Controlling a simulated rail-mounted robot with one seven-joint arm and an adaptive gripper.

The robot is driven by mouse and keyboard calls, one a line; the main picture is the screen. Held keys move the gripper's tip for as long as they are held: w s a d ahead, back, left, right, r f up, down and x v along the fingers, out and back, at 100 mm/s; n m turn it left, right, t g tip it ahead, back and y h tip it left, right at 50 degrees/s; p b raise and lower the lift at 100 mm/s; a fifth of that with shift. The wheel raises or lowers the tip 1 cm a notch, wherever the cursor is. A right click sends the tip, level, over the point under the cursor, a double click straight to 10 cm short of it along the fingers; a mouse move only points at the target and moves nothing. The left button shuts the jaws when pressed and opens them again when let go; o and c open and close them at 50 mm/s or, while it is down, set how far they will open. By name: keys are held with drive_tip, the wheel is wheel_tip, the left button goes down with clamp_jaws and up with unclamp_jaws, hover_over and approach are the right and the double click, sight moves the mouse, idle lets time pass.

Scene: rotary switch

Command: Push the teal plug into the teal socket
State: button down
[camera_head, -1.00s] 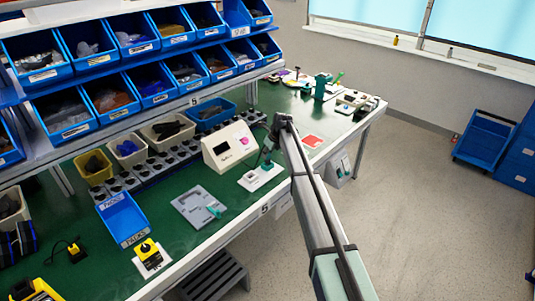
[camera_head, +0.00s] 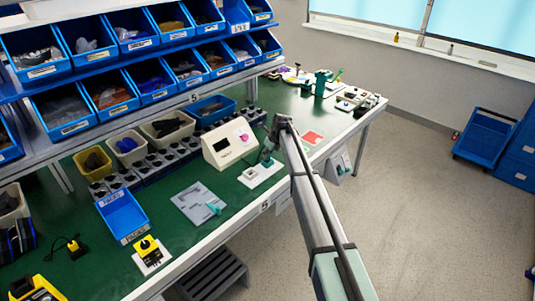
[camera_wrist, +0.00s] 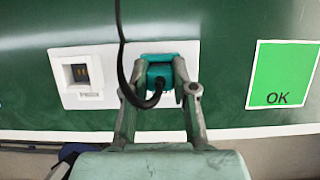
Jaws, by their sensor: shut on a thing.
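The teal plug (camera_wrist: 160,80), with a black cable, is between the fingers of my gripper (camera_wrist: 160,90) in the wrist view. My gripper is shut on it. The teal socket (camera_wrist: 150,58) shows just beyond the plug, on a white plate (camera_wrist: 125,56). The plug's front meets the socket, but how deep it sits is hidden. In the head view my gripper (camera_head: 267,159) is low over the white plate (camera_head: 262,175); plug and socket are too small there to tell apart.
A second, pale socket (camera_wrist: 81,73) is left of the teal one. A green "OK" card (camera_wrist: 284,75) lies to the right; a red card (camera_head: 313,138) shows in the head view. A white box with a display (camera_head: 229,143) stands behind the plate.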

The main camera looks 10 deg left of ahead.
drive_tip(key=shift+f, duration=0.4)
drive_tip(key=c, duration=0.9)
unclamp_jaws()
drive_tip(key=shift+o, duration=0.2)
drive_tip(key=v, duration=1.2)
